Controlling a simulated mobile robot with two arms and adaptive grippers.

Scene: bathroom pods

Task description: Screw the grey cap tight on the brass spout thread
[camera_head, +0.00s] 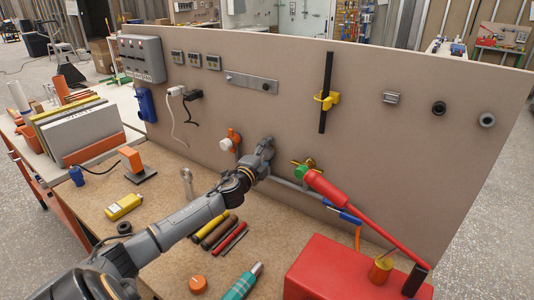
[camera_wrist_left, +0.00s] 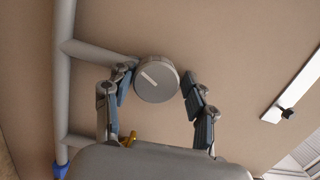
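The grey cap (camera_wrist_left: 157,79), round with a white mark on its face, shows in the left wrist view against the tan panel. My left gripper (camera_wrist_left: 158,86) is open, one finger on each side of the cap, with narrow gaps visible between them and it. In the head view my left gripper (camera_head: 266,148) is at the panel and hides the cap. The brass spout thread is not visible behind the cap, so I cannot tell how far the cap is on. My right gripper is not in view.
A grey pipe (camera_wrist_left: 62,85) runs beside the cap. An orange-knobbed valve (camera_head: 231,141) is left of my gripper. A red tool with a green end (camera_head: 330,190) and a red box (camera_head: 345,270) are to the right. Several coloured rods (camera_head: 216,234) lie on the bench.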

